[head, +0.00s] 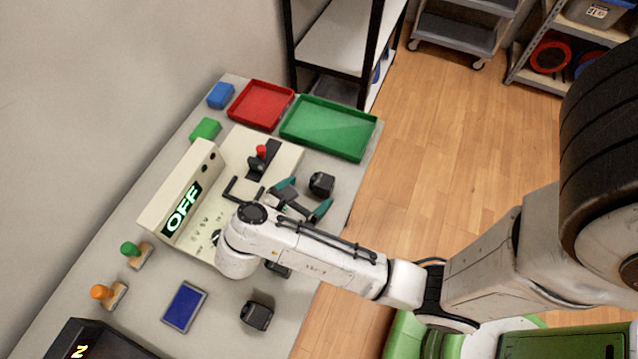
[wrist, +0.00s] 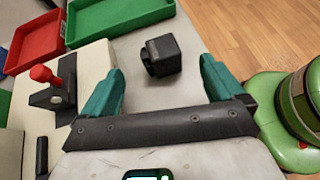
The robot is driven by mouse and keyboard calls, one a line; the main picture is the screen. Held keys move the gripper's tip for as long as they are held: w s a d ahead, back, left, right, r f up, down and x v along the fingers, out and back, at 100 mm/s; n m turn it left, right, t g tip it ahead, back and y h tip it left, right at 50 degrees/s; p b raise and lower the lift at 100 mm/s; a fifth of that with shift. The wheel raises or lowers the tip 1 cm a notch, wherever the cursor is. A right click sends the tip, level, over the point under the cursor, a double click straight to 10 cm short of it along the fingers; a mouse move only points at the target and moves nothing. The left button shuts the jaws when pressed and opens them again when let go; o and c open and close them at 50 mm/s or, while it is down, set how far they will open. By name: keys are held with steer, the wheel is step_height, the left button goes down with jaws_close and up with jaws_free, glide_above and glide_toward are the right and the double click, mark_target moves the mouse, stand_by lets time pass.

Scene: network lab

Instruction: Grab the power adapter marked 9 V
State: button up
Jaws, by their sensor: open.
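Three black blocks that look like power adapters are on the table in the head view. One (head: 321,184) lies just beyond my gripper (head: 303,199), one (head: 257,315) lies near the front, and one (head: 278,269) is partly hidden under my arm. No 9 V marking can be read on any of them. My gripper is open and empty, with teal fingers. In the wrist view one black adapter (wrist: 162,55) lies ahead, between the lines of the spread fingertips (wrist: 161,78), and does not appear to be touched.
A beige console (head: 180,190) with an OFF display and a red-topped lever (head: 261,152) stands left of my gripper. Red (head: 261,104) and green (head: 329,127) trays lie behind. Stamps, a blue pad (head: 184,307) and a dark box (head: 100,342) occupy the near left.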

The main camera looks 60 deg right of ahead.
mark_target(320, 182)
steer(key=shift+p+x, duration=0.85)
steer(key=shift+x, duration=2.95)
steer(key=shift+d+r, duration=0.1)
steer(key=shift+r, duration=0.1)
steer(key=c, duration=1.3)
steer(key=shift+r, duration=0.1)
